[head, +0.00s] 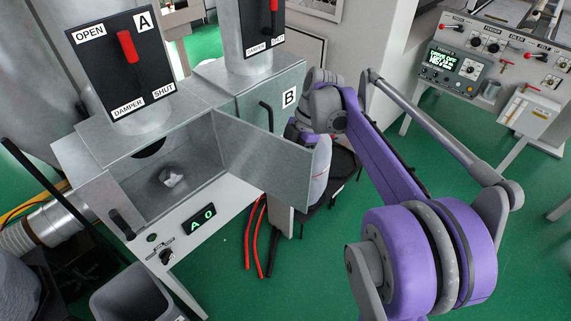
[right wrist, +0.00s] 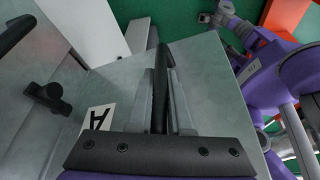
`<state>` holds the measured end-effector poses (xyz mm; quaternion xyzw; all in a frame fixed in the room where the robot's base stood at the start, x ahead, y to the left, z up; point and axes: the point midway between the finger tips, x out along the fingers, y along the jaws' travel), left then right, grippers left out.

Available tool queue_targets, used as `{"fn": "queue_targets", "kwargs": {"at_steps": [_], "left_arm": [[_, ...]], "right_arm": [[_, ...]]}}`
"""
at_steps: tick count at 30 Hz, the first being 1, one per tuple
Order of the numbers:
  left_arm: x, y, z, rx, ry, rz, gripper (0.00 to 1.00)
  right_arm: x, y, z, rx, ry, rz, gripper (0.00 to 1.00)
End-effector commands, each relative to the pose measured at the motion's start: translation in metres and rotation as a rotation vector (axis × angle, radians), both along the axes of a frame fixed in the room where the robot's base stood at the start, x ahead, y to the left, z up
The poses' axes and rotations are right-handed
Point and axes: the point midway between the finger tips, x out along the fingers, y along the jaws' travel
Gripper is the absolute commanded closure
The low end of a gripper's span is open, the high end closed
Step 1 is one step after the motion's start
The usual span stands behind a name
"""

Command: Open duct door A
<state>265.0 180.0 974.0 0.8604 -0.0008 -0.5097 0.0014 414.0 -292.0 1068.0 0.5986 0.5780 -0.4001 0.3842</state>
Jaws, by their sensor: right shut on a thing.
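Duct door A (head: 262,165) is a grey metal panel, swung wide open to the right of its box, so the inside of duct A (head: 205,155) shows with a pale crumpled thing (head: 172,179) in it. In the right wrist view, door A (right wrist: 208,80) carries an "A" label (right wrist: 97,118) and a black bar handle (right wrist: 160,60). My right gripper (right wrist: 163,90) is shut on that handle. In the head view the door hides the handle and most of this gripper. My left gripper is not in view.
Damper panel A (head: 124,65) has a red lever above the box. Duct B (head: 255,85) stands close behind the open door. Red hoses (head: 258,240) hang below the door. A grey bin (head: 135,292) stands at the lower left. Green floor is clear at the lower middle.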

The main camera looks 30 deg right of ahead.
Motion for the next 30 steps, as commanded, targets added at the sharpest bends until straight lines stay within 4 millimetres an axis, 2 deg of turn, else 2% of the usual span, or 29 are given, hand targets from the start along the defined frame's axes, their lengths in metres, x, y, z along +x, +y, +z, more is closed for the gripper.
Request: {"fn": "queue_targets", "kwargs": {"at_steps": [1, 2, 6, 19, 23, 30], "left_arm": [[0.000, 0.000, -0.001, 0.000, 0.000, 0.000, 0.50], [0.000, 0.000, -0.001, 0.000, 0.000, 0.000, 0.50], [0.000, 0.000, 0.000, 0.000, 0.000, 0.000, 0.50], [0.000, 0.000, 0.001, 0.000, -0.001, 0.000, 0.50], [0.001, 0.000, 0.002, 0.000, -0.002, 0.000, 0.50], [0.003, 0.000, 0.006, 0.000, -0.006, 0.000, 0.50]], "right_arm": [[-0.004, -0.004, -0.001, -0.010, 0.012, -0.004, 1.00], [-0.004, -0.004, -0.001, -0.010, 0.012, -0.004, 0.79], [-0.004, -0.004, -0.001, -0.009, 0.009, -0.004, 0.54], [-0.001, -0.005, 0.005, -0.006, 0.004, -0.002, 0.53], [-0.002, -0.012, 0.024, -0.006, 0.005, -0.003, 0.53], [-0.002, -0.032, 0.069, -0.007, 0.004, -0.004, 0.53]]}}
